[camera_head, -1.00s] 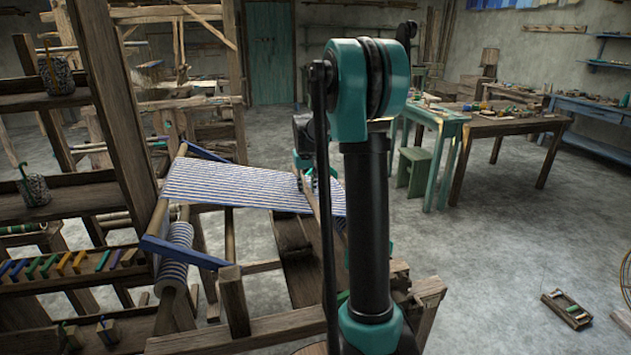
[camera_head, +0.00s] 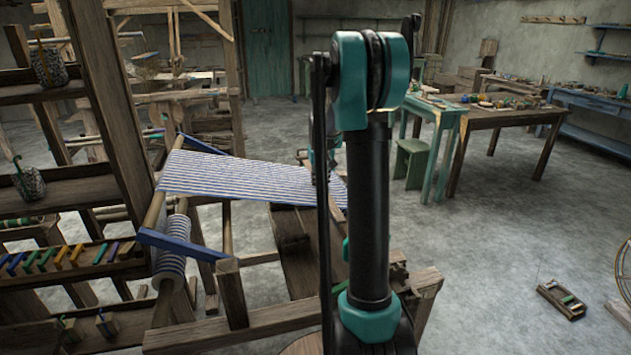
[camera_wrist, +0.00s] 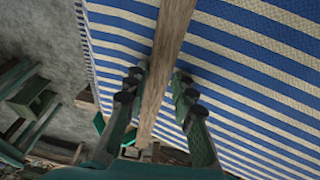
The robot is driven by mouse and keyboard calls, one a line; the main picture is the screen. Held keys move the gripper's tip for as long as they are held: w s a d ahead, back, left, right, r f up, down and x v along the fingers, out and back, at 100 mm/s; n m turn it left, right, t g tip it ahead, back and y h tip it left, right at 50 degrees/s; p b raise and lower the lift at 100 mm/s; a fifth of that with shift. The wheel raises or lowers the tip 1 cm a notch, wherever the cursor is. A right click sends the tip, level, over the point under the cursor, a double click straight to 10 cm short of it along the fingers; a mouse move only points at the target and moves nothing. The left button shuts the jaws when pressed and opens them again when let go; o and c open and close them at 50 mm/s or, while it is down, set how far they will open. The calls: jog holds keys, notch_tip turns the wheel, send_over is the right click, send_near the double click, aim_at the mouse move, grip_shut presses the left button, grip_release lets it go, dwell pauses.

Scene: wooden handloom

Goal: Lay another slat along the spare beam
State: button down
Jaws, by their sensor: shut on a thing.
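My gripper (camera_wrist: 157,78) is shut on a long brown wooden slat (camera_wrist: 172,28) in the wrist view. The slat runs from the top edge down between the fingers. The blue-and-white striped cloth (camera_wrist: 240,75) lies behind it; whether the slat touches the cloth I cannot tell. In the head view the cloth (camera_head: 240,180) is stretched on the loom, with a striped roll (camera_head: 172,258) at its near left end. There my own arm hides most of the gripper and the slat. I cannot tell which beam is the spare one.
A wooden rack (camera_head: 75,255) with coloured pieces stands at the left, close to the loom. A blue loom bar (camera_head: 180,245) borders the cloth's near left side. A green stool (camera_head: 412,160) and a cluttered table (camera_head: 500,118) stand at the right. The floor between is open.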

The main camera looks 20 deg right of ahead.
jog(key=shift+d+f, duration=0.25)
jog(key=shift+d, duration=0.35)
jog(key=shift+d+f, duration=0.2)
jog(key=shift+d, duration=0.4)
jog(key=shift+d+f, duration=0.2)
jog(key=shift+d, duration=0.6)
jog(key=shift+d+f, duration=0.15)
jog(key=shift+d, duration=0.6)
jog(key=shift+d+f, duration=0.2)
jog(key=shift+d, duration=0.6)
jog(key=c, duration=1.2)
grip_release()
